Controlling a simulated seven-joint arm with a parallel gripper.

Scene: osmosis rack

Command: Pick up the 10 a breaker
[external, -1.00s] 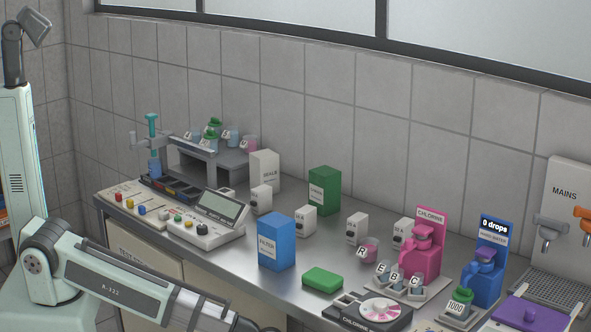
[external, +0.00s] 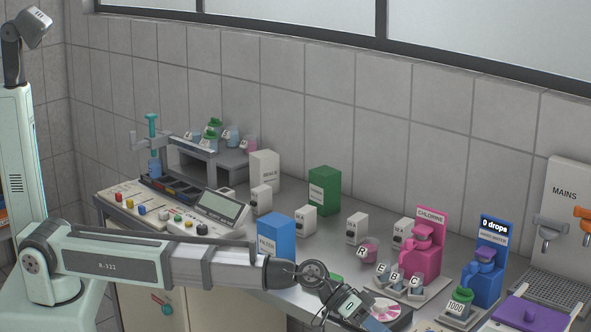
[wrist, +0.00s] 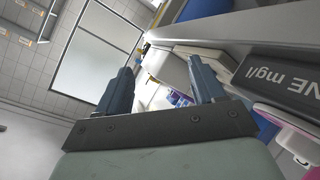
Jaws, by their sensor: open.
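Several small white breaker-like blocks stand spread across the steel bench: one near the white box (external: 261,199), one behind the blue box (external: 305,220), one right of centre (external: 357,229), and one beside the pink dispenser (external: 402,233). Their ratings are too small to read, so I cannot tell which is the 10 A breaker. My gripper (external: 352,314) is low at the bench's front edge, by the chlorine tester, apart from the blocks. In the wrist view its two fingers (wrist: 161,85) are spread, with nothing between them; that view is tilted.
The blue filter box (external: 276,238) stands behind my forearm. The green box (external: 324,190) and white box (external: 265,168) stand farther back. The chlorine tester (external: 388,313) lies close to my gripper. Pink (external: 426,250) and blue (external: 486,275) dispensers and small labelled cups crowd the right.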

